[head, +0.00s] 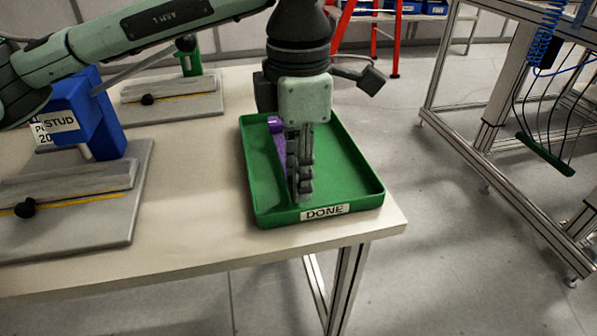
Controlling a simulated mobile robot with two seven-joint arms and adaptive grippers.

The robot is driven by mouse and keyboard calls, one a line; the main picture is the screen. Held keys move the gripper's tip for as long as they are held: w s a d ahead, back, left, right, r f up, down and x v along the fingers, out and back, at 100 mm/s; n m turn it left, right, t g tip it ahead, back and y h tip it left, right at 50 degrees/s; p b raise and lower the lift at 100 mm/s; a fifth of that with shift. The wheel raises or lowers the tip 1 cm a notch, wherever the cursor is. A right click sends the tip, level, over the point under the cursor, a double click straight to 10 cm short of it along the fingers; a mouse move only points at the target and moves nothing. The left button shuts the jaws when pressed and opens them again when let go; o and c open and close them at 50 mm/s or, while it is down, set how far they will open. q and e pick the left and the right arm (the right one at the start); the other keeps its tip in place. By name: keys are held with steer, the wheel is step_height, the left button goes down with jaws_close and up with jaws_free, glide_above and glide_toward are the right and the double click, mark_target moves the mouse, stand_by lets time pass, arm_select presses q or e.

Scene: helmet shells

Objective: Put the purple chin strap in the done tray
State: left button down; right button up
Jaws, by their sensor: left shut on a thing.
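The green done tray (372,198) sits at the table's right end, with a white "DONE" label on its front wall. My left gripper (300,190) points down inside the tray's outline, left of its middle. It is shut on the purple chin strap (276,128), which shows as a purple strip along the left side of the fingers. The fingers hide part of the strap. I cannot tell whether the strap touches the tray floor. My right gripper is not in view.
A blue press marked "STUD" (95,120) stands on a grey base plate (125,215) at the left. A second grey plate (180,105) with a green post lies behind it. The tray's right half is empty. The table's front edge (200,270) is close to the tray.

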arm_select(q)
steer(key=shift+s+f, duration=0.15)
steer(key=shift+f, duration=0.2)
steer(key=c, duration=1.3)
jaws_free()
steer(key=shift+o, duration=0.2)
steer(key=shift+d, duration=0.1)
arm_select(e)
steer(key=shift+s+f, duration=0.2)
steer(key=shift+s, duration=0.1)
arm_select(q)
steer(key=shift+f, duration=0.1)
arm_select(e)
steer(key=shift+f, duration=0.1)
arm_select(q)
steer(key=shift+r, duration=0.2)
step_height(320, 180, up, 2)
steer(key=shift+r+p, duration=0.2)
steer(key=shift+p, duration=0.55)
step_height(320, 180, up, 11)
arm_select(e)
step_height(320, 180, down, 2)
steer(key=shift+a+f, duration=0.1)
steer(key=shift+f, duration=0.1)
arm_select(q)
steer(key=shift+f, duration=0.1)
